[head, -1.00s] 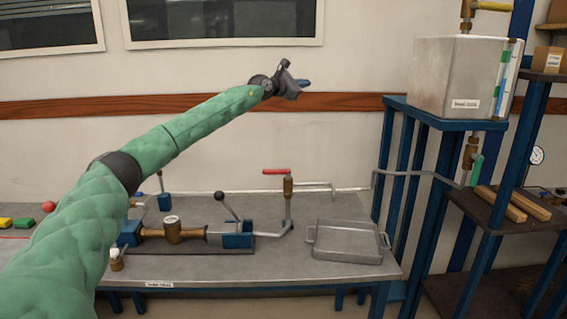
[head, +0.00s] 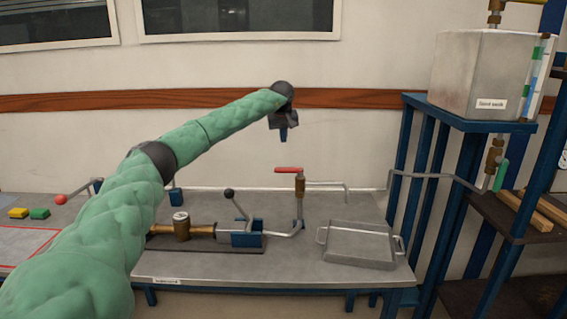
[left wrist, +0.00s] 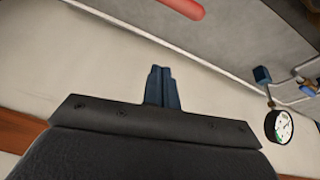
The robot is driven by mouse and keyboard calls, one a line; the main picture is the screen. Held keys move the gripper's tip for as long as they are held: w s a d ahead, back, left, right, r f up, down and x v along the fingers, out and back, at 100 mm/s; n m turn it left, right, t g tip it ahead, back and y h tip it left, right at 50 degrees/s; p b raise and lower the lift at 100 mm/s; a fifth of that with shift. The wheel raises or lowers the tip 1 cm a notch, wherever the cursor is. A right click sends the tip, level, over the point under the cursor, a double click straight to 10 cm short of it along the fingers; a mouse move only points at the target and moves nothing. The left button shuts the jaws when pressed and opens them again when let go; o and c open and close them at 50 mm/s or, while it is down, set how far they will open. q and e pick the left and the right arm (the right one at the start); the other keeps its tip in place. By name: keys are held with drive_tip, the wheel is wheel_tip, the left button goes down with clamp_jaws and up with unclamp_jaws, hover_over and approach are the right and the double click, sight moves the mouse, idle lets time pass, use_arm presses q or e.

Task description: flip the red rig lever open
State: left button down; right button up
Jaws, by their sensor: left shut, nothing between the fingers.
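The red lever (head: 289,170) lies level on top of a brass valve (head: 300,187) on a pipe above the bench, its free end pointing left. It also shows as a red, blurred bar at the top of the left wrist view (left wrist: 186,8). My left gripper (head: 283,136) points down in the air above the lever, apart from it. Its blue fingers are together and empty, as the left wrist view (left wrist: 162,88) also shows. My right gripper is not in view.
A brass meter (head: 181,226) sits in the bench fixture, beside a black-knobbed clamp lever (head: 229,193). A metal tray (head: 358,246) stands to the right. A blue stand holds a steel tank (head: 478,76) at the right. A dial gauge (left wrist: 279,126) shows in the left wrist view.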

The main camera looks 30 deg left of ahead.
use_arm(q)
drive_tip(key=shift+s+f+m, duration=0.1)
drive_tip(key=shift+s+m, duration=0.05)
drive_tip(key=shift+m, duration=0.45)
drive_tip(key=shift+s+f+m, duration=0.1)
drive_tip(key=shift+s+m, duration=0.05)
drive_tip(key=shift+m, duration=0.45)
drive_tip(key=shift+a+f, duration=0.1)
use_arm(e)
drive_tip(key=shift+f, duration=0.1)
